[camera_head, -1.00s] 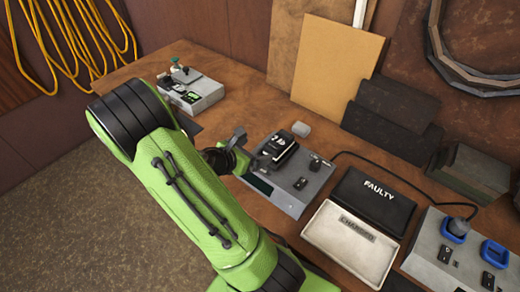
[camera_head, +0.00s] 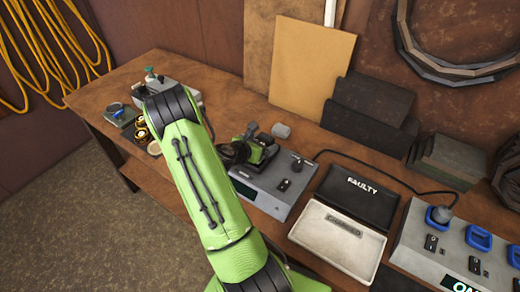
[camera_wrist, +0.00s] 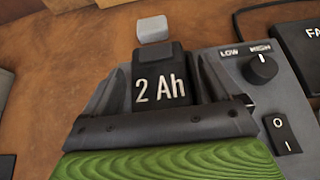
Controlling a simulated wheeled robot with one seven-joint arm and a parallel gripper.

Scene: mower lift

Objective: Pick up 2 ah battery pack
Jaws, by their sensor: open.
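The black battery pack (camera_wrist: 160,85) with a white "2 Ah" label fills the middle of the wrist view. It sits on a grey device (camera_head: 264,196) with a dial and switch, also seen in the wrist view (camera_wrist: 290,95). My gripper (camera_head: 262,146) is over this device, and in the head view it hides most of the pack. In the wrist view my gripper's (camera_wrist: 162,70) two dark fingers stand open on the left and right of the pack. I cannot tell whether they touch it.
A small grey block (camera_head: 281,130) lies behind the device. To the right are a black FAULTY tray (camera_head: 350,205), a pale CHARGED tray (camera_head: 310,243) and a grey unit with blue sockets (camera_head: 425,240). Boards and dark blocks lean at the back.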

